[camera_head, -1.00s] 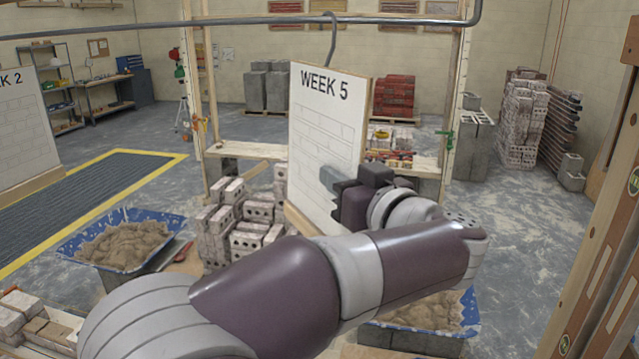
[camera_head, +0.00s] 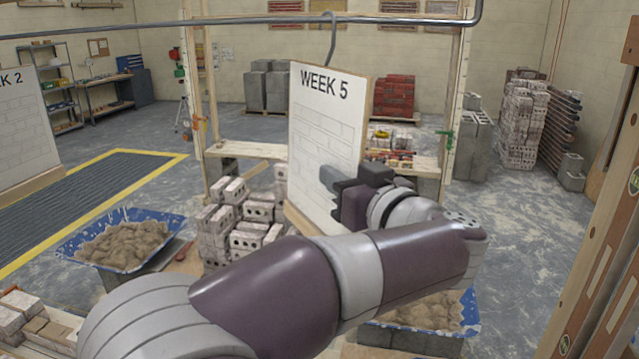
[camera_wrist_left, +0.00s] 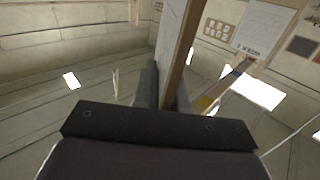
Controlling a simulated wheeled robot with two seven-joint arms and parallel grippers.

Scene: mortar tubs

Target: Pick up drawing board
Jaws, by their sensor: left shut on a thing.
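The drawing board (camera_head: 325,125) is a white panel with "WEEK 5" lettering and a faint brick pattern, with a wooden edge. It hangs by a grey hook from the metal rail (camera_head: 240,27) in the head view. My left gripper (camera_head: 335,182) is shut on its right edge, low on the board, one finger lying across the white face. In the left wrist view the board (camera_wrist_left: 177,50) runs edge-on between the two fingers. My right gripper is in neither view.
Another board marked "2" (camera_head: 25,130) hangs at the far left. Stacked bricks (camera_head: 235,220) stand behind and below the board. A blue mortar tub (camera_head: 125,240) stands at the left, another (camera_head: 465,310) below my arm. A wooden frame (camera_head: 590,230) is at the right.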

